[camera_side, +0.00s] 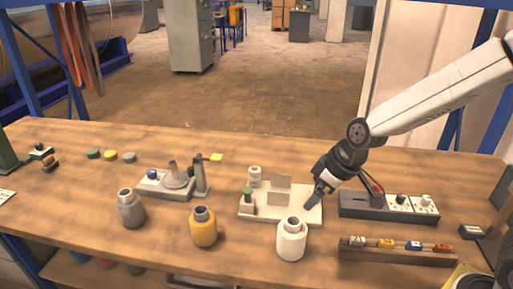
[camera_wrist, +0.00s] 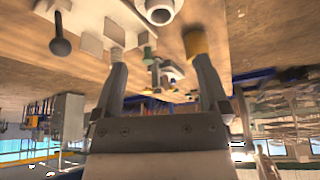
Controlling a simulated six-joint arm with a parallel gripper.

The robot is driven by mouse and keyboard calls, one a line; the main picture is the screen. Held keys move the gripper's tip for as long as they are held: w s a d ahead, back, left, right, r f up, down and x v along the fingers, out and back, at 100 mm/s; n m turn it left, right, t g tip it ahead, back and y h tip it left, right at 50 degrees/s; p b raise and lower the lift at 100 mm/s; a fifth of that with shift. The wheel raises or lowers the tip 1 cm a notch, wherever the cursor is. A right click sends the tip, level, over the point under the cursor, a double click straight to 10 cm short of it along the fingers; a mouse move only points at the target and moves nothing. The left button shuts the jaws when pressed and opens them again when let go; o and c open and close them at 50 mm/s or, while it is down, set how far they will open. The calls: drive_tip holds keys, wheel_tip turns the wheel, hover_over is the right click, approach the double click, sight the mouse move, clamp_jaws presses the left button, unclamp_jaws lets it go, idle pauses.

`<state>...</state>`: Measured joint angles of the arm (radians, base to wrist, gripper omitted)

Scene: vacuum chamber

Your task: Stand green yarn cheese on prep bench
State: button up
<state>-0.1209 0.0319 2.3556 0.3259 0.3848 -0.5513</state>
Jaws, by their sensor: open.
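No thing in view is plainly a green yarn cheese. A small dark green-topped piece (camera_side: 247,193) stands at the left end of a pale plate (camera_side: 305,216) on the wooden bench (camera_side: 90,235) in the side view. A flat green disc (camera_side: 93,154) lies at the back left. My gripper (camera_side: 311,204) points down at the right end of the plate, right of the green-topped piece. In the wrist view, my gripper (camera_wrist: 155,46) has its two fingers spread, with nothing seen held between them. Whether its tips touch the plate is unclear.
Grey (camera_side: 131,209), yellow (camera_side: 203,227) and white (camera_side: 291,240) jars stand along the front. An upright grey block (camera_side: 279,190) is on the plate. A socket strip (camera_side: 385,207) and a rack (camera_side: 397,252) of small coloured pieces are at the right.

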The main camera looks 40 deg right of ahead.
drive_tip(key=shift+f, duration=0.1)
idle(0.3)
drive_tip(key=s+d+f+m+g+h, duration=0.1)
drive_tip(key=s+d+f+m+h, duration=0.1)
drive_tip(key=s+d+f+m, duration=0.2)
drive_tip(key=s+d, duration=0.2)
drive_tip(key=s, duration=0.1)
drive_tip(key=shift+s+d+f+g, duration=0.25)
drive_tip(key=shift+f+g, duration=0.05)
drive_tip(key=shift+f, duration=0.1)
idle(0.3)
